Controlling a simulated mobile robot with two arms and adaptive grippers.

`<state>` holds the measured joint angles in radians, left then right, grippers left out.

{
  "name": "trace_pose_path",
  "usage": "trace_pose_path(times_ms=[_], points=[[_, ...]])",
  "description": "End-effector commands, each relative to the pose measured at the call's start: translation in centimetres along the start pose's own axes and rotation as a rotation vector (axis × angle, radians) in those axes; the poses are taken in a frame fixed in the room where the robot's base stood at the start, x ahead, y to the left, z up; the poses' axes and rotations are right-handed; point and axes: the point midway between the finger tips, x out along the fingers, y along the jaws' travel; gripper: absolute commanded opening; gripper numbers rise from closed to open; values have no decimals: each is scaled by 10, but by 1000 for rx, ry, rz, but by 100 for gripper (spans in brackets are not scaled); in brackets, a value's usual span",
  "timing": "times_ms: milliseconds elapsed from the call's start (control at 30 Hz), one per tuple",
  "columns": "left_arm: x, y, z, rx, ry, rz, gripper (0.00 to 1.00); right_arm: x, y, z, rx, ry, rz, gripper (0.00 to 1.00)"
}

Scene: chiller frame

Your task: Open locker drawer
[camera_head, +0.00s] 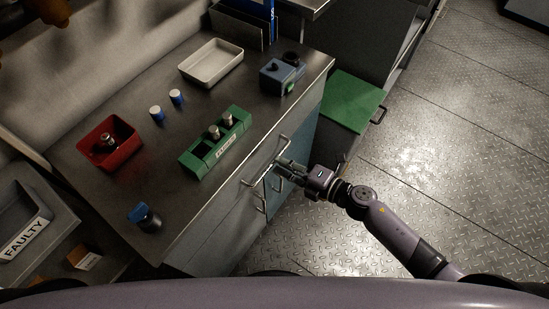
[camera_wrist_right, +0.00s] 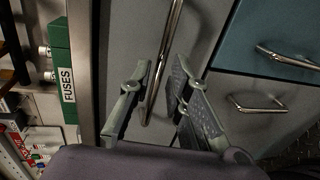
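The locker cabinet under the steel workbench has grey fronts (camera_head: 222,207) and a teal front (camera_head: 302,148) with metal bar handles. My right gripper (camera_head: 284,168) is at these handles on the cabinet's front. In the right wrist view my right gripper (camera_wrist_right: 160,98) is open, with one finger on each side of a long bar handle (camera_wrist_right: 166,55) on a grey front. I cannot tell whether the fingers touch the bar. A teal drawer (camera_wrist_right: 266,32) and a grey drawer with a handle (camera_wrist_right: 258,104) appear shut to the right. My left gripper is not in view.
On the bench stand a green fuse holder (camera_head: 203,159), a red bin (camera_head: 90,149), a cream tray (camera_head: 190,72) and a blue device (camera_head: 278,78). A green-topped unit (camera_head: 348,98) stands beyond the bench. The metal floor (camera_head: 440,170) at the right is clear.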

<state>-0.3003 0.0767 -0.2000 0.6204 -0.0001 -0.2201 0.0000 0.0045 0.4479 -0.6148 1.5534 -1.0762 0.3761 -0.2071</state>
Motion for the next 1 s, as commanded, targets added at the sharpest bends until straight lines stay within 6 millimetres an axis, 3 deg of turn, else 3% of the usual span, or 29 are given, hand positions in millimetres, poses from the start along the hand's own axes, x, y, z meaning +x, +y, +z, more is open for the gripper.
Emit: trace_pose_path(times_ms=[100, 300, 600, 867, 1000], points=[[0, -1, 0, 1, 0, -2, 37, 19, 0, 0, 0, 0, 1, 18], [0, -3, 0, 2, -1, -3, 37, 34, 0, 0, -1, 1, 1, 18], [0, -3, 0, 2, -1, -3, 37, 35, 0, 0, 0, 1, 0, 18], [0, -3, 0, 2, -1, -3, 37, 35, 0, 0, -1, 1, 0, 1], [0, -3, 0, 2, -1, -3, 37, 35, 0, 0, -1, 1, 0, 0]])
